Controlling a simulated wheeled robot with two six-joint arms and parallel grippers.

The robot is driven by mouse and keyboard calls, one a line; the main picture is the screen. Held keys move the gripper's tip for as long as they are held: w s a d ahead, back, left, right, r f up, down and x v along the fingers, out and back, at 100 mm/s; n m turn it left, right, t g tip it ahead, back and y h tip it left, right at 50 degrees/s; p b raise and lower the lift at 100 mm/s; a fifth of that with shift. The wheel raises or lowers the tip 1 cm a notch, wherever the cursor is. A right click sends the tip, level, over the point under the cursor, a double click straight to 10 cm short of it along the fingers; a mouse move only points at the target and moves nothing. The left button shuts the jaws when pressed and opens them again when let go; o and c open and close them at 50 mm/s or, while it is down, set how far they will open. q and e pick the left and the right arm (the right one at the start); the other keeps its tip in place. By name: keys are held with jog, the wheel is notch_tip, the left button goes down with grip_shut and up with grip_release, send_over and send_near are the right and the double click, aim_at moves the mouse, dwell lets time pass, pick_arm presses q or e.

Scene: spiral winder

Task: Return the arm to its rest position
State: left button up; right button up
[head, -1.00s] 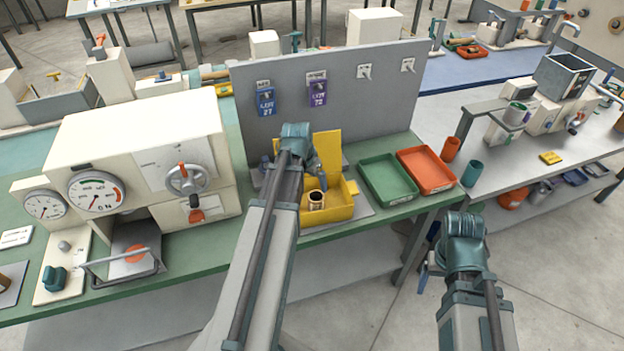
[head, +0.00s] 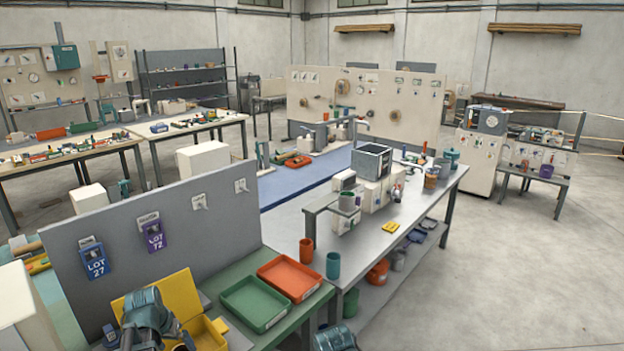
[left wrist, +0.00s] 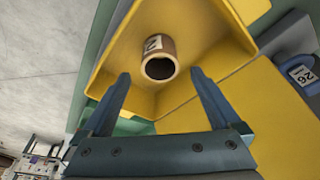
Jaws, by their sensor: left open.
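In the left wrist view my left gripper (left wrist: 160,76) is open, its two fingers apart and pointing at a yellow box. A cream-and-brown hollow cylinder (left wrist: 157,52) with a dark number label stands in the yellow box (left wrist: 120,65), just beyond the fingertips and free of them. In the head view my left wrist (head: 145,315) is over the yellow box (head: 205,335) at the lower left, and its fingers are hidden. Only a teal part of my right arm (head: 335,341) shows at the bottom edge. Its gripper is out of the picture.
The box's raised yellow lid (head: 178,292) stands close to my left wrist, with a grey panel (head: 120,225) behind. A green tray (head: 254,303) and an orange tray (head: 290,277) lie to the right. A grey bench (head: 300,225) stands beyond. Floor at the right is clear.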

pick_arm(q)
jog(key=b+x, duration=0.5)
jog(key=x, duration=0.1)
jog(key=shift+f, duration=0.3)
jog(key=shift+r, duration=0.15)
jog(key=p+v, duration=1.2)
jog(key=b+x, duration=1.2)
jog(key=shift+f+b, duration=0.3)
jog(key=shift+b, duration=0.05)
notch_tip(320, 180, up, 11)
jog(key=p, duration=1.1)
jog(key=s+a, duration=0.1)
jog(key=a, duration=0.1)
jog(key=s+a, duration=0.2)
jog(key=shift+s+f+b, duration=0.1)
jog(key=shift+f+b, duration=0.3)
